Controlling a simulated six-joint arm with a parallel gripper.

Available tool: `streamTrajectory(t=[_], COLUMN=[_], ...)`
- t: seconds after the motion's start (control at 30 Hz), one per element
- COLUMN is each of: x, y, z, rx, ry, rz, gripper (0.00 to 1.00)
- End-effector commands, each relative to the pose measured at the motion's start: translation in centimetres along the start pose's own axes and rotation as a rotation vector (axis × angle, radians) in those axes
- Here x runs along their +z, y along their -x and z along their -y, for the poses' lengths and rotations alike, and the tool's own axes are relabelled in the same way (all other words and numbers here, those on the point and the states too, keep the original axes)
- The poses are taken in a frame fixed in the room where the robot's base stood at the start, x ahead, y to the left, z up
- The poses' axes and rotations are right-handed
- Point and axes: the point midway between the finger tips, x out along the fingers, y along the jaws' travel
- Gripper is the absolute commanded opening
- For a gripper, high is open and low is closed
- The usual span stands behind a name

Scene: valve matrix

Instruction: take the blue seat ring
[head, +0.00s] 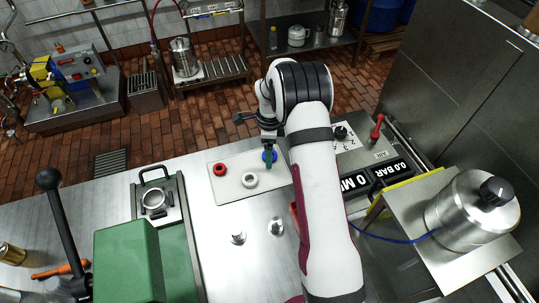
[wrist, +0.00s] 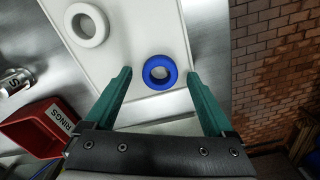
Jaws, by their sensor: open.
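The blue seat ring (wrist: 147,76) lies on a white tray (wrist: 140,20), near the tray's edge. In the head view the blue ring (head: 264,156) shows at the tray's far right corner, partly hidden by my gripper (head: 270,160). In the wrist view my gripper (wrist: 158,80) is open, with one green finger on each side of the blue ring. Both fingers look apart from the ring. Whether the fingertips are down at the ring's height, I cannot tell. A white ring (wrist: 87,26) and a red ring (head: 220,170) also lie on the tray.
A red bin marked RINGS (wrist: 40,127) stands left of my gripper in the wrist view. A clamp fixture (head: 155,202) and a green machine (head: 127,262) stand left on the steel bench. Two small metal parts (head: 238,238) stand in front of the tray.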

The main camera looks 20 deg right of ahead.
Motion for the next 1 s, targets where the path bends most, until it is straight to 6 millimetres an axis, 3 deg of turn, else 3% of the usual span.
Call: streamTrajectory(t=[0.27,0.73,1.0], x=[0.02,0.02,0.03], y=[-0.57,-0.52,-0.34], z=[0.01,0.02,0.04], rx=[-0.001,-0.001,-0.002], ry=[0.0,0.001,0.001], rz=[0.0,0.0,0.0], gripper=[0.86,0.02,0.0])
